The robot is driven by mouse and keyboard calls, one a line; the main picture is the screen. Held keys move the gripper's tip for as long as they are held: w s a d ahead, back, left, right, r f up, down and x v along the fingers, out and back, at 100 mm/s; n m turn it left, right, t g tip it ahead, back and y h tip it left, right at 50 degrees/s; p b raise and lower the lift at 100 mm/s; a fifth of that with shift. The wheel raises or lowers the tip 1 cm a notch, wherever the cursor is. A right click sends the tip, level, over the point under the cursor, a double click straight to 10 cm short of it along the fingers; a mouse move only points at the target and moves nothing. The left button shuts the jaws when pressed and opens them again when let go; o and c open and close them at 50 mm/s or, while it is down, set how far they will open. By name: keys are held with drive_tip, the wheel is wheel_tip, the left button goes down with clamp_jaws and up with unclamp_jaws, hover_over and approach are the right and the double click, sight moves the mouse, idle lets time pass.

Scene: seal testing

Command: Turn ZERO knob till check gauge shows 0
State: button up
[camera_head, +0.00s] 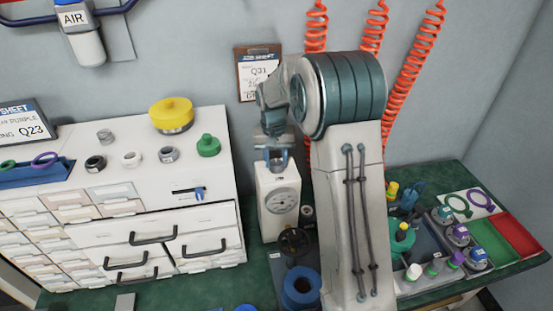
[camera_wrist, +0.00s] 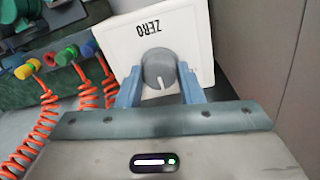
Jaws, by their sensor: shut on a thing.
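The ZERO knob (camera_wrist: 158,66) is a grey round knob with a pale pointer line, on a white face with the word ZERO, which shows upside down in the wrist view. My gripper (camera_wrist: 160,82) has its two blue fingers on either side of the knob, shut on it. In the head view my gripper (camera_head: 275,158) is at the top of the white check gauge box (camera_head: 268,222), and the knob is mostly hidden there. The gauge dial (camera_head: 283,201) faces forward, but its needle is too small to read.
Small capped bottles (camera_head: 458,233) and green and red trays (camera_head: 517,233) are at right.

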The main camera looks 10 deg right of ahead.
sight(274, 163)
drive_tip(key=shift+n, duration=2.8)
drive_tip(key=o, duration=1)
drive_tip(key=shift+c, duration=0.2)
wheel_tip(274, 163, up, 14)
drive_tip(key=shift+a, duration=0.35)
drive_tip(key=shift+s, duration=0.15)
